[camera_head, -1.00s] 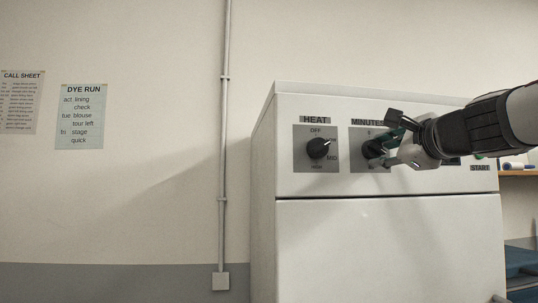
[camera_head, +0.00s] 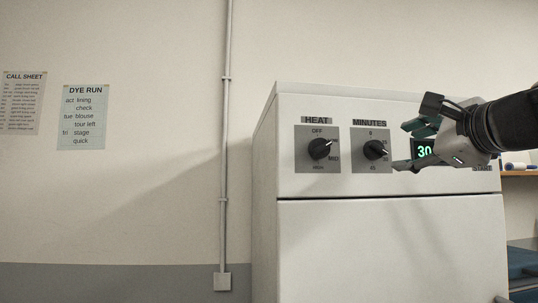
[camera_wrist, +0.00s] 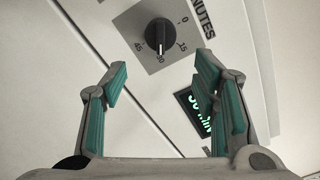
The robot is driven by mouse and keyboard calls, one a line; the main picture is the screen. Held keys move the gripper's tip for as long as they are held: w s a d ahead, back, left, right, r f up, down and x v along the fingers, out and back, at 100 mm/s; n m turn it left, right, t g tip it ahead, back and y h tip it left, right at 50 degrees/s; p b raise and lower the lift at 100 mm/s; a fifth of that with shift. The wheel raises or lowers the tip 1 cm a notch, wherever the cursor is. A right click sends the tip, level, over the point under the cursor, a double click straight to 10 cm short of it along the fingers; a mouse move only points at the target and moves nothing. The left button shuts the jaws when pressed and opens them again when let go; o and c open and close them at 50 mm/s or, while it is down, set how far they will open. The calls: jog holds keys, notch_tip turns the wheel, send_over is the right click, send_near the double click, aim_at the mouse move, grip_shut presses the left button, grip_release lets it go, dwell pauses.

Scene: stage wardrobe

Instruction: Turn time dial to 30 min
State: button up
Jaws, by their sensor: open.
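The black time dial (camera_head: 375,150) sits on a grey plate marked MINUTES on the white machine's front. It also shows in the wrist view (camera_wrist: 158,36), where its light mark points toward the 30. The green display (camera_head: 424,150) reads 30; in the wrist view the display (camera_wrist: 196,112) is partly hidden by a finger. My gripper (camera_head: 404,146) is open and empty, to the right of the dial and apart from it. In the wrist view my gripper (camera_wrist: 160,75) has its teal-padded fingers spread wide, with the dial beyond their tips.
The HEAT dial (camera_head: 319,149) is left of the time dial on the same panel. A START label (camera_head: 482,168) lies right, partly covered by my arm. A vertical pipe (camera_head: 224,150) runs up the wall. A shelf (camera_head: 519,173) is at the far right.

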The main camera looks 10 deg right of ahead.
jog(key=shift+s, duration=2.2)
jog(key=shift+a+f, duration=0.1)
jog(key=s+a+f+n+g+y+p, duration=0.2)
jog(key=s+a+f+n+g+p, duration=0.15)
jog(key=a+f+n, duration=0.35)
jog(key=s+a+f+n+g+y+p, duration=0.1)
jog(key=s+a+f+n+g+p, duration=0.2)
jog(key=a+f+n, duration=0.4)
jog(key=s+f+n+g+h+p, duration=0.3)
jog(key=s+f+n+g, duration=0.4)
jog(key=s+f+n, duration=0.3)
jog(key=s+f+p, duration=0.1)
jog(key=s+f, duration=0.3)
jog(key=shift+d, duration=0.4)
